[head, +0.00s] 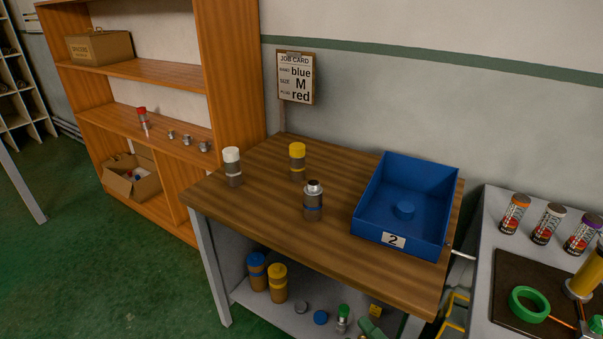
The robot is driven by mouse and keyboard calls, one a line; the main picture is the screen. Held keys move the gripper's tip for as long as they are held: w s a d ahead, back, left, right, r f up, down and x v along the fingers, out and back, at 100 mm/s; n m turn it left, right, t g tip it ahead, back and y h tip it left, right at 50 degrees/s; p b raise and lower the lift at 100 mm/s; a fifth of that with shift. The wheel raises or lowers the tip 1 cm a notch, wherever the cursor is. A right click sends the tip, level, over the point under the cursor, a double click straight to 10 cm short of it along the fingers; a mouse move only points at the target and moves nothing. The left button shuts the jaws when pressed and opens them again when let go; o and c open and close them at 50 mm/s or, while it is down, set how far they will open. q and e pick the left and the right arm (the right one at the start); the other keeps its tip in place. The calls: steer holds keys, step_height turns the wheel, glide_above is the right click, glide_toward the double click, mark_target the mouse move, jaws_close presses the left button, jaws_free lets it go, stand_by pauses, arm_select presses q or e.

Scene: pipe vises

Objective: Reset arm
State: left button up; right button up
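Neither of my grippers is in view, and no part of my arms shows clearly.
A wooden shelf (232,75) at left holds a red-topped piece (142,118) and small metal parts. Blue and yellow-topped cylinders (277,284) stand under the table (262,226). A grey bench (484,232) at right carries several jars and a green ring (529,304).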

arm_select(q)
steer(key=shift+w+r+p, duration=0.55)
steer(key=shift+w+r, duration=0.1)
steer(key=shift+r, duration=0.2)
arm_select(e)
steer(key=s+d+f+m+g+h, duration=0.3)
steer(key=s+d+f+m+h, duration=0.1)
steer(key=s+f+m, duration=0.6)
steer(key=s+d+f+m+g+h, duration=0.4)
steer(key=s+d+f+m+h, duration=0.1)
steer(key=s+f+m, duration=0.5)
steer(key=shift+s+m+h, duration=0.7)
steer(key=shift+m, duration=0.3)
